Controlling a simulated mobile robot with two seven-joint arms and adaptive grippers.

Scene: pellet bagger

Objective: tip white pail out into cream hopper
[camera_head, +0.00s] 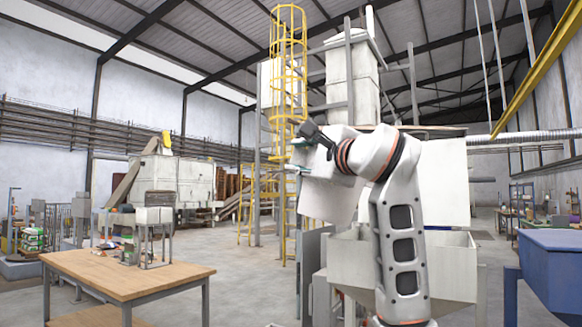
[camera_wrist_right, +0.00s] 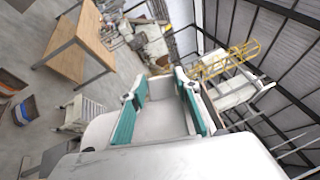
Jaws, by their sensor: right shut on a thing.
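The white pail (camera_head: 327,196) hangs high in the middle of the head view, tilted. My right gripper (camera_head: 301,152) is shut on it near its upper left. In the right wrist view, the gripper's teal finger pads (camera_wrist_right: 157,98) close on the white pail (camera_wrist_right: 170,158), which fills the bottom of the picture. The cream hopper (camera_head: 448,268) stands below, open at the top, with its left part under the pail. My right forearm covers the hopper's middle. The pail's mouth and contents cannot be made out. My left gripper is not in view.
A pale upright panel (camera_head: 445,182) stands behind the hopper. A wooden table (camera_head: 125,268) is at the left, with clear floor between it and the hopper. A blue bin (camera_head: 552,262) stands at the right. A yellow caged ladder (camera_head: 289,60) rises behind the pail.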

